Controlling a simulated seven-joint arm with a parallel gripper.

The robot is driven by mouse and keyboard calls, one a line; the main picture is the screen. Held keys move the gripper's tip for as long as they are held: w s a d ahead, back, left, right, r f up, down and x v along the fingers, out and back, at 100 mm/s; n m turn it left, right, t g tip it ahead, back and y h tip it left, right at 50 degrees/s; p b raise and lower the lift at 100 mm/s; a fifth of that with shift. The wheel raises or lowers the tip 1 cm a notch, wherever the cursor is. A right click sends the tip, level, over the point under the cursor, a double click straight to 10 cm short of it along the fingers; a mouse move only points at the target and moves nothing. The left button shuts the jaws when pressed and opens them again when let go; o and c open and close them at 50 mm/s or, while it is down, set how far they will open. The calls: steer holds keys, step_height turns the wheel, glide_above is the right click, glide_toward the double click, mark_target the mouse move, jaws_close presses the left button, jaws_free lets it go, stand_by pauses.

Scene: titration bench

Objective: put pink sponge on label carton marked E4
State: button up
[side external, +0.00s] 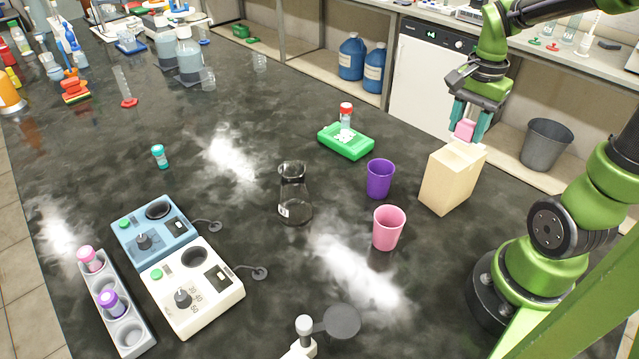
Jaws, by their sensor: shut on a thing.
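My gripper (466,122), with teal fingers, is shut on the pink sponge (465,129). It holds the sponge over the top of a tan carton (451,180) at the right side of the dark bench. The sponge's lower edge is close to the carton's top; I cannot tell whether they touch. No marking can be read on the carton's visible faces.
A purple cup (380,179) and a pink cup (388,228) stand left of the carton. A green box (346,141) and a glass flask (294,195) are farther left. A grey bin (545,144) is beyond the bench.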

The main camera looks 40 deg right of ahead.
mark_target(465, 138)
steer(key=shift+s+f, duration=0.1)
steer(key=shift+f, duration=1.4)
steer(key=shift+f, duration=0.15)
steer(key=o, duration=1)
step_height(465, 138, up, 12)
steer(key=shift+a, duration=0.1)
steer(key=a+f+n+t+y, duration=0.1)
steer(key=a+n+t, duration=0.6)
steer(key=a+n, duration=0.7)
steer(key=a+y, duration=0.1)
steer(key=a, duration=0.2)
steer(key=shift+w+f, duration=0.15)
steer(key=shift+w, duration=0.15)
steer(key=shift+a, duration=0.1)
